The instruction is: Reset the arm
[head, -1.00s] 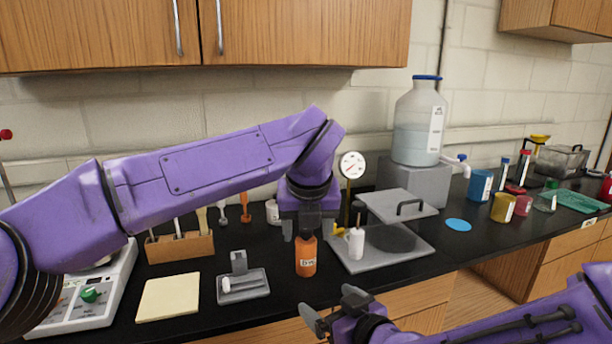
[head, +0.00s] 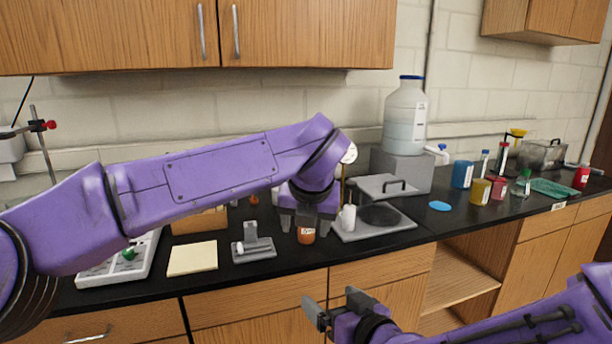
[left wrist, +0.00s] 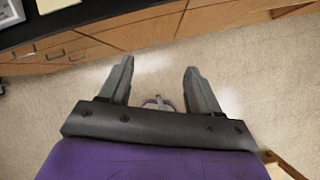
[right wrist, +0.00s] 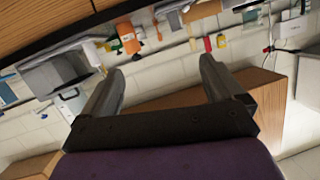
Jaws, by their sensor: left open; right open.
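My left gripper (head: 307,222) hangs from the purple left arm in the middle of the head view, in front of the counter, fingers pointing down. Its spread, empty jaws also show in the left wrist view (left wrist: 158,85), with floor beyond them. An orange labelled bottle (head: 306,236) appears behind and between its fingers, partly hidden. My right gripper (head: 334,304) is lower, in front of the drawers, open and empty. In the right wrist view (right wrist: 160,85) its fingers are wide apart with nothing between them.
The black counter (head: 290,262) holds a yellow pad (head: 192,258), a grey stand (head: 253,245), a hinged plate device (head: 392,228), a white bottle (head: 348,218) and a large jug (head: 405,115). Cups stand at the right. Floor space in front of the drawers is clear.

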